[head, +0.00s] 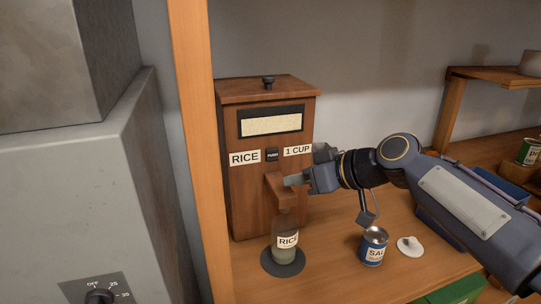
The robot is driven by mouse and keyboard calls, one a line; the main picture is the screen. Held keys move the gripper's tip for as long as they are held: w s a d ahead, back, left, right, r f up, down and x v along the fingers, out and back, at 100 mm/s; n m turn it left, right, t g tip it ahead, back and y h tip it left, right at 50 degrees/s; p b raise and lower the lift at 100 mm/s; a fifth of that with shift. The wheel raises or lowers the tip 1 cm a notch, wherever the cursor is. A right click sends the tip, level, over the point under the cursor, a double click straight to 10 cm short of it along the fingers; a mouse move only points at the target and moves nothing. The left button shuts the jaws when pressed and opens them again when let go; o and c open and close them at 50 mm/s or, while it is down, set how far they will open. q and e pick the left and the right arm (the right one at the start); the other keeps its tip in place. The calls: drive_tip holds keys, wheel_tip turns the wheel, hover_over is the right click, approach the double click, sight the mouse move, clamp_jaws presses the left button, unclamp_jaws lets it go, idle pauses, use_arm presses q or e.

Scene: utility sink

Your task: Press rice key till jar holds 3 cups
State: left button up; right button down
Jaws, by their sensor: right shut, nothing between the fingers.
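The wooden rice dispenser (245,195) stands upright on the shelf, with labels reading RICE and 1 CUP. Its small black push key (272,155) sits between the labels, below a window showing pale grains. A wooden spout (276,187) sticks out below the key. The glass jar (286,243), labelled RICE, stands upright under the spout on a dark round pad (268,262). How much rice it holds is hard to tell. My right gripper (290,181) is shut and empty, in front of the dispenser beside the spout, below and right of the key. My left gripper is out of view.
A blue can labelled SAL (373,248) and a white lid (410,246) stand right of the jar, under my right arm. A wooden post (195,150) and a grey metal unit (80,200) border the left. A raised shelf (500,75) is at the right.

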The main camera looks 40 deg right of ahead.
sight(272, 155)
drive_tip(key=shift+w, duration=0.15)
drive_tip(key=w, duration=0.2)
drive_tip(key=w+d, duration=0.1)
drive_tip(key=w, duration=0.1)
drive_tip(key=w+d, duration=0.1)
drive_tip(key=w, duration=0.1)
drive_tip(key=shift+w+d+f, duration=0.15)
drive_tip(key=shift+w+f, duration=0.05)
drive_tip(key=shift+w, duration=0.2)
drive_tip(key=shift+w+d+r+b, duration=0.2)
drive_tip(key=shift+w+b, duration=0.1)
drive_tip(key=shift+w, duration=0.35)
drive_tip(key=shift+w+f, duration=0.1)
idle(1.2)
drive_tip(key=shift+w+d+b, duration=0.1)
drive_tip(key=shift+w+b, duration=0.05)
drive_tip(key=shift+b, duration=0.15)
drive_tip(key=shift+w, duration=0.15)
